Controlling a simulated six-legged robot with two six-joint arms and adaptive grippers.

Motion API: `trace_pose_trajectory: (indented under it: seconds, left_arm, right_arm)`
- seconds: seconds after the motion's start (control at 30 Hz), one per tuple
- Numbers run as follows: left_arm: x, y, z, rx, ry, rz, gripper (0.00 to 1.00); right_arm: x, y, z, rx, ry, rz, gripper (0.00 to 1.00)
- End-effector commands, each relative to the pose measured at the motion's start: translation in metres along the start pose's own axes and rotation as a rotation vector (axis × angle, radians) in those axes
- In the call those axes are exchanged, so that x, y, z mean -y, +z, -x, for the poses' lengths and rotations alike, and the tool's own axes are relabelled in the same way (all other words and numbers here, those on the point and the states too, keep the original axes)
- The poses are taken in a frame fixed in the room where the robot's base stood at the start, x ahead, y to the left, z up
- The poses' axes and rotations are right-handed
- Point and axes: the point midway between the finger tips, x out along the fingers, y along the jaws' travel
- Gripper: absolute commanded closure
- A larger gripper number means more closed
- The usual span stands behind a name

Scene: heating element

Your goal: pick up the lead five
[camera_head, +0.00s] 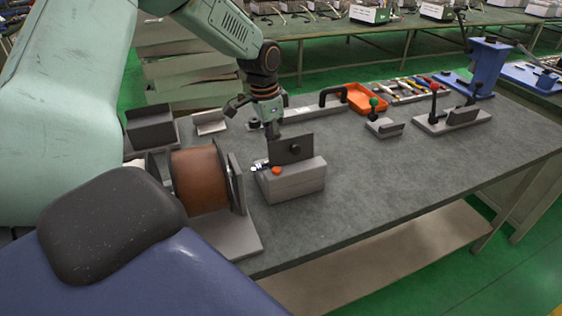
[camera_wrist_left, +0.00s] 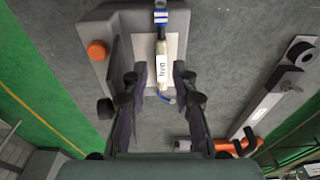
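A lead (camera_wrist_left: 162,62) with a white labelled body and blue ends lies along a pale strip on a grey block in the left wrist view. Its label is not clear enough to tell whether it is lead five. A small white and blue end (camera_head: 257,168) shows beside the orange knob in the head view. My left gripper (camera_wrist_left: 158,88) is open, its fingers on either side of the lead's lower part with gaps showing. In the head view the left gripper (camera_head: 258,118) points down behind the block's dark plate, which partly hides it. My right gripper is not in view.
The grey block (camera_head: 295,183) carries an upright dark plate (camera_head: 291,149) and an orange knob (camera_head: 277,170). A brown spool (camera_head: 199,181) stands left of it. An orange tray (camera_head: 366,99) and lever fixtures (camera_head: 452,119) stand further back. The bench's right front is clear.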

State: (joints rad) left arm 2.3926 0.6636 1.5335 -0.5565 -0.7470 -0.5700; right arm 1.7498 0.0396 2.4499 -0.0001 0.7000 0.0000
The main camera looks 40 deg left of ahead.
Motion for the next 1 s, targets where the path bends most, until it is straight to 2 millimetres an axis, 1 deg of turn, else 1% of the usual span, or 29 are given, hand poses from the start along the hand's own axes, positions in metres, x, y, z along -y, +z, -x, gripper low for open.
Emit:
trace_pose_trajectory:
  seconds: [0.2,0.3,0.4,0.63,0.93,1.0]
  left_arm:
    - [0.002,0.000,-0.032,0.004,0.000,0.001,0.73]
    - [0.002,0.000,-0.043,0.003,0.000,0.001,0.73]
    - [0.004,-0.001,-0.048,0.001,-0.001,0.002,0.73]
    - [0.003,-0.001,-0.049,0.001,-0.001,0.001,0.73]
    - [0.003,-0.001,-0.049,0.001,-0.001,0.001,0.98]
    - [0.003,0.000,-0.049,0.002,0.000,0.001,1.00]
  right_arm:
    - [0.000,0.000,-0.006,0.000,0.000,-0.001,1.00]
    - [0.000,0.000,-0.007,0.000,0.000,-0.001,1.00]
    - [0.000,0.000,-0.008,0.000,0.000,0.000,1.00]
    - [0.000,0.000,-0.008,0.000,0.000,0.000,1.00]
    - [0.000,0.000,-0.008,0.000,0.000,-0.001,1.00]
    - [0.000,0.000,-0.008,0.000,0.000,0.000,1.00]
